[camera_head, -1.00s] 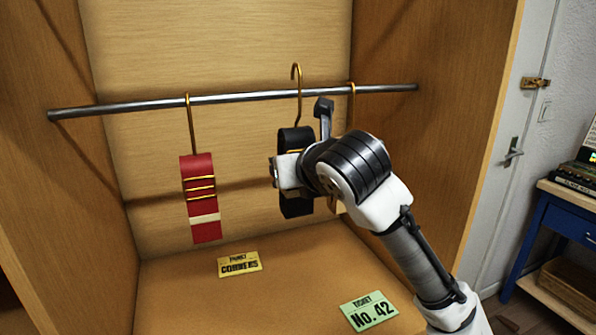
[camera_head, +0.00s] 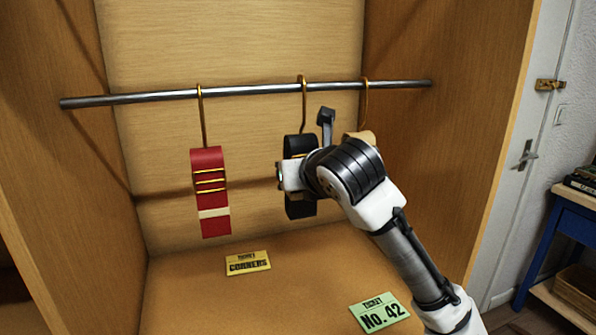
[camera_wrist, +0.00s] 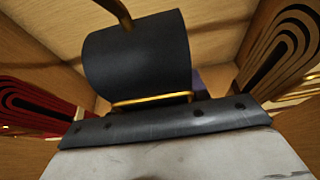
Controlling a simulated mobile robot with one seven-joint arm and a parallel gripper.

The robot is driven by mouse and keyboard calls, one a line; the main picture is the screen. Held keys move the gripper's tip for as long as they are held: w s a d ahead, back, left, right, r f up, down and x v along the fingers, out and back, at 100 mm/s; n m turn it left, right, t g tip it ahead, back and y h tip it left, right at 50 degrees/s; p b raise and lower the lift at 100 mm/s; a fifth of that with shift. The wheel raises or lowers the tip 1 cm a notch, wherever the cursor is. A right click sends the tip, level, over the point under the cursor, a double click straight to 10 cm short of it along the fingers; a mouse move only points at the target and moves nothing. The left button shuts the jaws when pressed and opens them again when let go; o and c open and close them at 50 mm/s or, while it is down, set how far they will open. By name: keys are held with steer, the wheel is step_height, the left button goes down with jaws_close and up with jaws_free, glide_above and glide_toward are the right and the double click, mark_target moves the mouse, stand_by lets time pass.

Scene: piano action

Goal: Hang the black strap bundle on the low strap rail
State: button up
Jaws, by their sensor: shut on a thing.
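The black strap bundle (camera_head: 298,205) hangs upright below its brass hook (camera_head: 303,100) in the head view. My gripper (camera_head: 289,176) is shut on the bundle at mid-height, and my wrist covers part of its right side. The hook's curved top shows at the strap rail (camera_head: 245,88), just above the bar. I cannot tell whether its weight rests on the rail. In the wrist view the black bundle (camera_wrist: 140,60) with a gold band stands close above the gripper's dark edge; the rail is out of that view.
A red strap bundle (camera_head: 208,192) hangs on the rail to the left. A tan bundle (camera_head: 362,136) hangs to the right, mostly behind my wrist. A yellow ticket (camera_head: 248,263) and a green ticket (camera_head: 380,312) lie on the cabinet floor. Wooden side walls (camera_head: 450,130) bound the space.

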steer(key=o, duration=1.2)
steer(key=shift+s, duration=0.1)
